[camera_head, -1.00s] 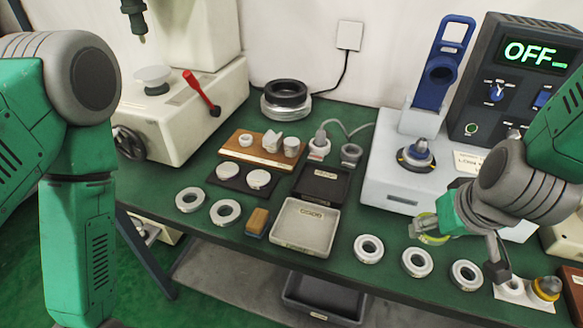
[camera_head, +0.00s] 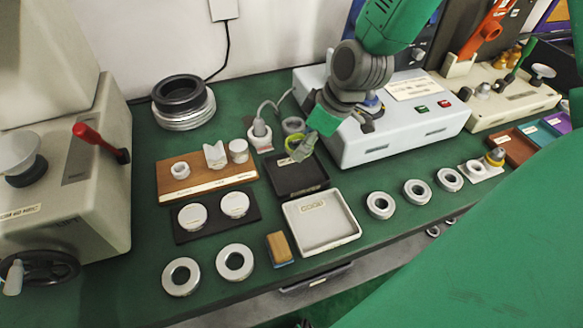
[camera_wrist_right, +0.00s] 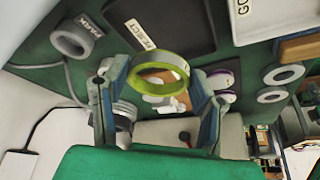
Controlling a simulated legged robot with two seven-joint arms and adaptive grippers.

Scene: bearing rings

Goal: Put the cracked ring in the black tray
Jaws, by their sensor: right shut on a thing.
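My right gripper (camera_head: 303,146) is shut on a ring with a yellow-green band (camera_head: 292,144), held above the back right edge of the black tray (camera_head: 284,190). In the right wrist view the ring (camera_wrist_right: 134,76) sits between the two fingers of the gripper (camera_wrist_right: 158,90), and no crack can be made out. There the black tray (camera_wrist_right: 190,38) bears a REJECT label and lies beyond the ring. Its visible floor is empty. My left gripper is out of view.
A grey tray (camera_head: 335,237) stands in front of the black tray. Pale rings lie to the left (camera_head: 234,262) and right (camera_head: 380,205). A wooden board with parts (camera_head: 195,183) is left of the black tray; a white machine (camera_head: 370,146) stands to the right.

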